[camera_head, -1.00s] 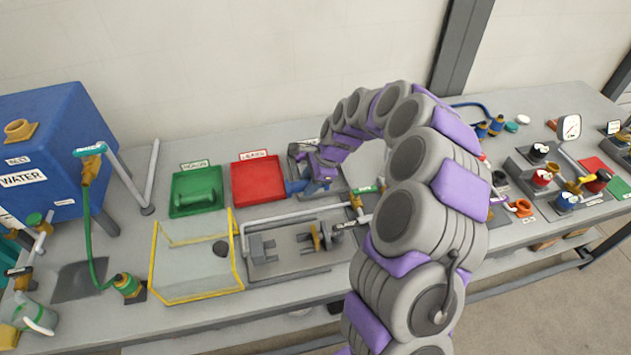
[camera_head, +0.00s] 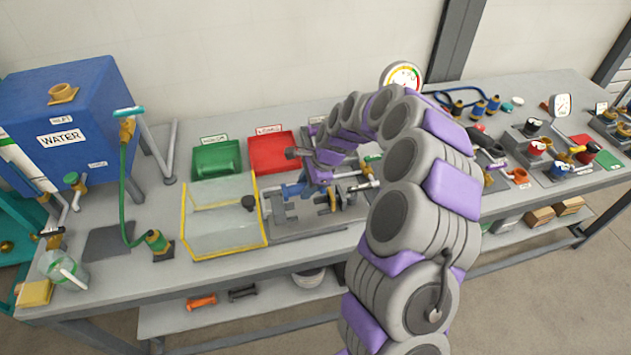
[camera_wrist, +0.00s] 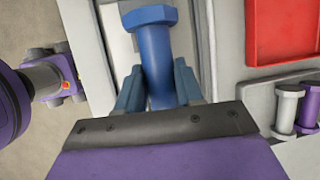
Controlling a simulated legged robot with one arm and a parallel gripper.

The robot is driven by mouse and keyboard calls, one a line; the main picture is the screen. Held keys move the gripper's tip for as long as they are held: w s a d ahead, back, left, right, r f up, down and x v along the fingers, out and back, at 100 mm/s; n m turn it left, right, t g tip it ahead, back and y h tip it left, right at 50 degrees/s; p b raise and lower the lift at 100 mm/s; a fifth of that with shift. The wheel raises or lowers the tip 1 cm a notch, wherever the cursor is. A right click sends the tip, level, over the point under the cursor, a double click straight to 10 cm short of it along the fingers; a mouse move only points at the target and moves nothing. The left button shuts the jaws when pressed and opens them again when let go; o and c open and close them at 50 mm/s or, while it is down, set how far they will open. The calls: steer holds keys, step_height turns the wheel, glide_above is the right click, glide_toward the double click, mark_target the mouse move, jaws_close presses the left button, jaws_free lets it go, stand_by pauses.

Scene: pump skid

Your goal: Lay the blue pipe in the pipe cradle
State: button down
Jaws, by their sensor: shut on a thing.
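The blue pipe (camera_wrist: 156,50) has a wide flanged end and sits between my gripper's two blue-grey fingers in the wrist view. My gripper (camera_wrist: 158,88) is shut on it. In the head view the blue pipe (camera_head: 293,190) shows below my gripper (camera_head: 305,182), over the back of the grey pipe cradle (camera_head: 280,215). The cradle's grey upright supports stand on a flat plate, left of a brass fitting. I cannot tell whether the pipe touches the supports. My wrist and gripper hide part of it.
A clear yellow-edged bin (camera_head: 222,230) stands just left of the cradle. Green (camera_head: 215,158) and red (camera_head: 273,150) trays lie behind. A brass valve fitting (camera_head: 335,195) stands close on the right. Grey and purple pipes (camera_wrist: 287,108) show right in the wrist view.

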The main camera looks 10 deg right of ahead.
mark_target(305, 209)
steer(key=shift+a+f+b, duration=0.4)
steer(key=shift+a+f, duration=0.5)
steer(key=shift+f, duration=0.15)
steer(key=d+f, duration=0.1)
steer(key=d, duration=0.1)
steer(key=d+f, duration=0.2)
steer(key=shift+f, duration=0.25)
steer(key=shift+a+f, duration=0.1)
steer(key=shift+f, duration=0.25)
steer(key=shift+a+f, duration=0.25)
steer(key=shift+a, duration=0.2)
steer(key=shift+a+f, duration=0.2)
steer(key=shift+a, duration=0.25)
steer(key=shift+d, duration=0.3)
steer(key=shift+s+f+p, duration=0.25)
steer(key=shift+f+p, duration=0.1)
steer(key=shift+p, duration=0.2)
steer(key=c, duration=0.7)
jaws_free()
steer(key=shift+w+f, duration=0.1)
steer(key=shift+w, duration=0.2)
